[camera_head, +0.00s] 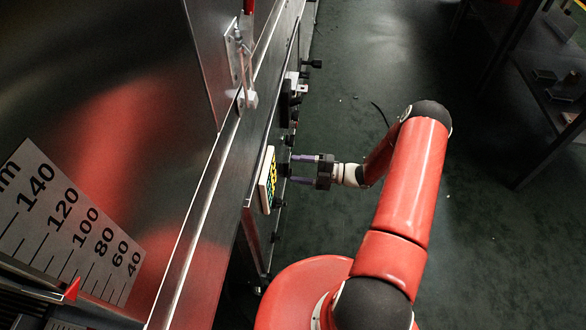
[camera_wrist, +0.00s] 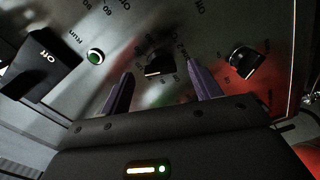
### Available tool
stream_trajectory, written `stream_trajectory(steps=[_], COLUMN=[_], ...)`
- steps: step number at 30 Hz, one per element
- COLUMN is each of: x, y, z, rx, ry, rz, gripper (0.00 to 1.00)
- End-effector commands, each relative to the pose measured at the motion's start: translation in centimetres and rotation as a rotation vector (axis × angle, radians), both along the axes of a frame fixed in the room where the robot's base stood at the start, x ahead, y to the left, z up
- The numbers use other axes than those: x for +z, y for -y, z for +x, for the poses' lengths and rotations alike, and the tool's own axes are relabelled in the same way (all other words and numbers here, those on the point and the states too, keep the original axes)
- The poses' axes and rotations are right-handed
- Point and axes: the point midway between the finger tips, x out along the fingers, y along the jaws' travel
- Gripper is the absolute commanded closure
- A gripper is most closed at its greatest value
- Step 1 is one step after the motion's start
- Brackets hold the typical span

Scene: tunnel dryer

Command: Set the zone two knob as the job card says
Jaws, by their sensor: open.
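My gripper (camera_head: 294,169) is open and empty, its two purple fingers pointing left at the dryer's control panel in the head view. In the wrist view my gripper (camera_wrist: 160,73) has a black knob (camera_wrist: 158,66) between its fingertips in the picture; contact cannot be told. A second black knob (camera_wrist: 242,61) with a pale edge is to the right, outside the fingers. Neither view shows a readable job card.
A yellow-and-green board (camera_head: 268,180) stands out from the dryer's side. A scale plate (camera_head: 70,225) lies at left. The floor is open right of the panel, with a dark shelf (camera_head: 550,75) beyond.

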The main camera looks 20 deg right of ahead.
Motion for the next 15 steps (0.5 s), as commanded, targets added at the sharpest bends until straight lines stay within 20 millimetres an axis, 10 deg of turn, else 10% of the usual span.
stream_trajectory(steps=[15], x=[0.0], y=[5.0], z=[-2.1], rx=[0.000], ry=[0.000], rz=[0.000], gripper=[0.37])
